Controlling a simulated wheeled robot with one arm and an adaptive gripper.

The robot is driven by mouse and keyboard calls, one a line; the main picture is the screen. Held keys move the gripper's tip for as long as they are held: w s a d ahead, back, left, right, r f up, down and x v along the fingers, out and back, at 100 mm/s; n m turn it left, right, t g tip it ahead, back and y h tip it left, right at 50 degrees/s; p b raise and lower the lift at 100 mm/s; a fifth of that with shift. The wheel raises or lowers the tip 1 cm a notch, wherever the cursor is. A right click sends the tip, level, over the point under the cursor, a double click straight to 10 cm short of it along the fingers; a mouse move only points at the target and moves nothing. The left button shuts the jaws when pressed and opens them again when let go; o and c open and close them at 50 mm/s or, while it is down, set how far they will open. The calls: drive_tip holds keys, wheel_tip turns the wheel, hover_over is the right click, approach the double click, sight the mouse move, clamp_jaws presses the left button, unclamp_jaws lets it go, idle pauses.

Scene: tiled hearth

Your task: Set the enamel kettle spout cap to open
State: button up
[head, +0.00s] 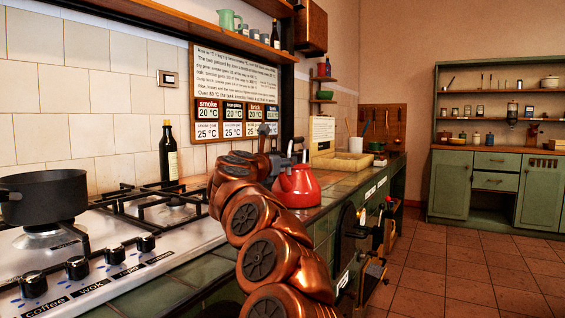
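The red enamel kettle (298,187) stands on the dark tiled counter, right of the hob and just beyond my arm. Its left side is partly hidden by my copper arm. Its spout and spout cap cannot be made out, so I cannot tell how the cap is set. My gripper (282,146) is at the top of the kettle, at the far end of the arm, where small dark grey parts show. I cannot tell finger parts from the kettle's handle, nor whether the gripper touches the kettle or is open.
A black pot (45,195) sits on the white gas hob (120,246) at left. A dark bottle (168,152) stands behind the hob. A cream tray (341,165) lies beyond the kettle. A green dresser (496,190) stands far right. The tiled floor (450,275) is clear.

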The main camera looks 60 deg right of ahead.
drive_tip(key=shift+w+d, duration=0.1)
drive_tip(key=shift+d, duration=0.3)
clamp_jaws()
idle(0.4)
